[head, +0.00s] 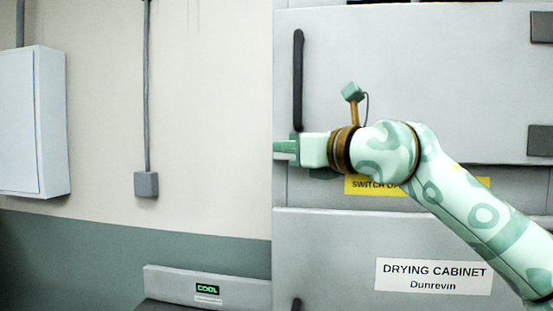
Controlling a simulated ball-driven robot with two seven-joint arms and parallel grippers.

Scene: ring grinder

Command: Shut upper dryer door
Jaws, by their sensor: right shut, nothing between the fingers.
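The upper dryer door (430,80) is a grey panel filling the upper right of the head view. It has a dark upright handle (298,80) near its left edge and dark hinges at the right. The door looks flush or nearly flush with the cabinet front; a small gap cannot be ruled out. My right gripper (284,147) points left just below the handle, near the door's lower left corner. It is shut and empty. Whether it touches the door cannot be told. My right arm hides part of the door's lower edge. My left gripper is out of view.
Below is the lower door (330,235) with a "DRYING CABINET Dunrevin" label (434,277). A yellow sticker (365,185) is partly behind my arm. A low grey unit with a green "COOL" display (207,289) stands left. A white wall box (30,120) hangs far left.

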